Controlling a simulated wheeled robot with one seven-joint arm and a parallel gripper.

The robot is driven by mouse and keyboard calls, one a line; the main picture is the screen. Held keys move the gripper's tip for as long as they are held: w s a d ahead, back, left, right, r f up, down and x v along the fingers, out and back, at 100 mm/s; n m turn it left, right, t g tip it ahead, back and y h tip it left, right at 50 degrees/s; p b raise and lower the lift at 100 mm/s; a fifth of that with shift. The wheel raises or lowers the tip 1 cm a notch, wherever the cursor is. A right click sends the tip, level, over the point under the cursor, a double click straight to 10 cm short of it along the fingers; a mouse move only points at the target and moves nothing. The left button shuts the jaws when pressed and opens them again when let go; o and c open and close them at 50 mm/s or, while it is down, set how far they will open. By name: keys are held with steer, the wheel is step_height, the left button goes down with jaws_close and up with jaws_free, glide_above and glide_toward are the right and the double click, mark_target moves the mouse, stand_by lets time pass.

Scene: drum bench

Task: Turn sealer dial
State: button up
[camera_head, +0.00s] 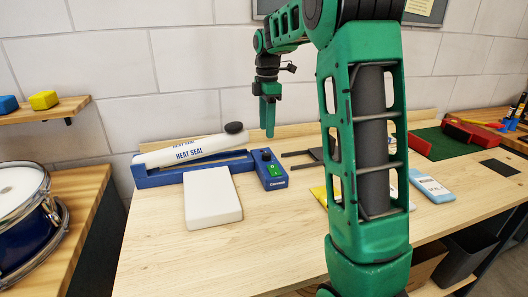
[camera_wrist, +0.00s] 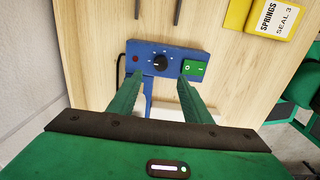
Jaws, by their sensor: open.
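The heat sealer (camera_head: 165,178) is blue with a white arm marked "HEAT SEAL", tilted up at its left end of the bench. Its blue control box (camera_head: 272,183) is at the right end of the sealer. In the wrist view the box (camera_wrist: 140,46) carries a black round dial (camera_wrist: 160,63) with a white mark, a red light (camera_wrist: 136,59) and a green switch (camera_wrist: 194,69). My gripper (camera_head: 268,132) points down above the box. In the wrist view its two green fingers (camera_wrist: 157,86) are apart, with the dial between and beyond their tips. They appear clear of it.
A white block (camera_head: 212,201) lies before the sealer. A yellow "SPRINGS" packet (camera_wrist: 278,17) lies beside the box, and a light blue packet (camera_head: 430,186) is farther right. A drum (camera_head: 25,220) stands at left. The bench front is clear.

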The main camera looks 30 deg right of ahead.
mark_target(266, 153)
step_height(266, 153, down, 10)
steer(key=shift+r, duration=0.25)
steer(key=shift+c, duration=0.7)
steer(key=c, duration=0.9)
